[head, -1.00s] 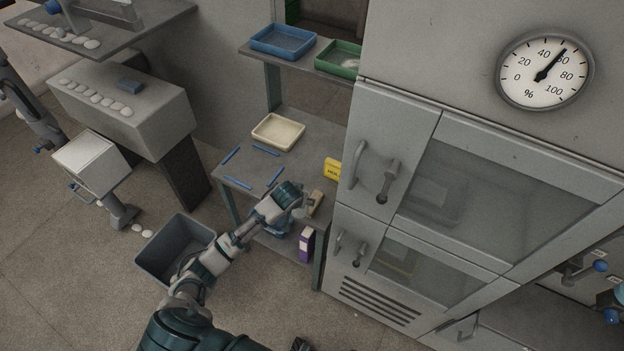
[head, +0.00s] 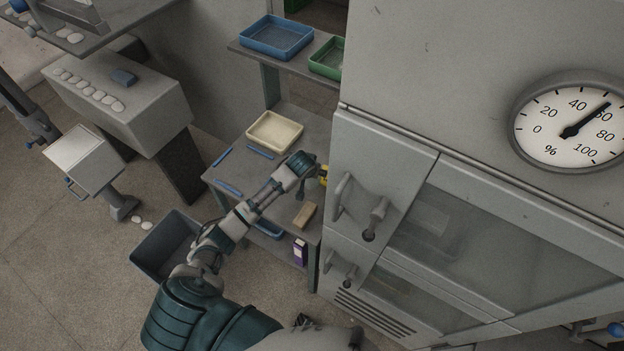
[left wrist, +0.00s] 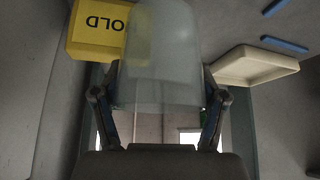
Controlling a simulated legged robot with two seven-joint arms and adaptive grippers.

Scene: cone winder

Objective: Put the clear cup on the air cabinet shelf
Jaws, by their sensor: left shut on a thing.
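The clear cup (left wrist: 160,65) fills the middle of the left wrist view. It is see-through and pale, and its wide end faces me. My left gripper (left wrist: 160,98) is shut on it, one finger at each side. In the head view my left gripper (head: 312,172) is over the right part of the low grey table, close to the cabinet. I cannot make out the cup there. The tall grey cabinet (head: 385,150) has a round % gauge (head: 572,122), and its upper and lower windowed doors look shut. The shelf inside is hard to see.
A yellow box (head: 323,176) is beside the gripper. A cream tray (head: 275,146), blue sticks (head: 229,188) and a tan block (head: 305,215) lie on the table. A purple box (head: 299,250) is below. Blue (head: 276,52) and green (head: 318,71) trays sit higher. A grey bin (head: 140,262) stands left.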

